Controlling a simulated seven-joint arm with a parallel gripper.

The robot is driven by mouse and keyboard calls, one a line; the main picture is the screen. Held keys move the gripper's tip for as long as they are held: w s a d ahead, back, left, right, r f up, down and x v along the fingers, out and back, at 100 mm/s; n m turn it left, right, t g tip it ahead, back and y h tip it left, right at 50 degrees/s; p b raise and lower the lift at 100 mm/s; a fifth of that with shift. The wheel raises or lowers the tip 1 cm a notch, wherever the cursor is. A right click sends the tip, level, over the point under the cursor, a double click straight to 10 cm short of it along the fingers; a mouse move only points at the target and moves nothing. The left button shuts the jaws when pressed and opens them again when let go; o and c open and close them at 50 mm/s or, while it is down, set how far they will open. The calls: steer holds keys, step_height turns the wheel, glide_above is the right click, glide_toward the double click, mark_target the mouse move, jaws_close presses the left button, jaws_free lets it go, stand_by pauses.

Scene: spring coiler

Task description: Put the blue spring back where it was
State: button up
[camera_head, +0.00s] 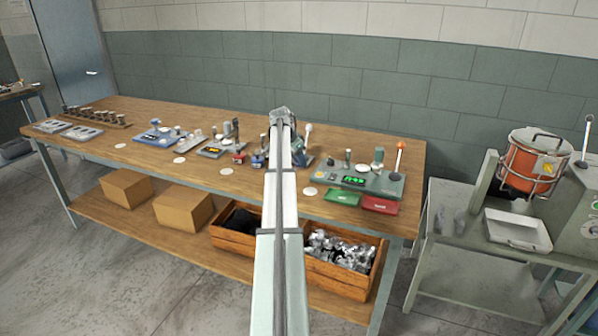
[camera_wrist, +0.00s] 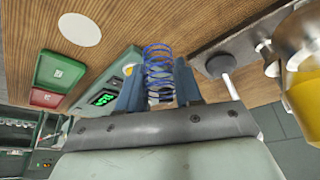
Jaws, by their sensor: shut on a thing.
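The blue spring (camera_wrist: 158,62) is an open wire coil in the wrist view. It sits between the two blue-grey fingers of my gripper (camera_wrist: 158,88), which are shut on it. Its lower end shows between the fingers and its upper coils stick out beyond them, with the wooden bench top behind. In the head view my arm reaches over the workbench (camera_head: 240,188) and hides the fingers and the spring. I cannot tell from there how high the spring is above the bench.
A tester with a green display (camera_head: 370,182) stands right of my arm, with a green tray (camera_head: 342,197) and a red tray (camera_head: 380,204) in front. Other small devices crowd the bench to the left. In the wrist view a dark-knobbed lever (camera_wrist: 225,66) is close to the fingers.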

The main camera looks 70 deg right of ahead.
steer(key=shift+f, duration=2.45)
steer(key=shift+f, duration=0.1)
steer(key=o, duration=1.1)
steer(key=v, duration=1.2)
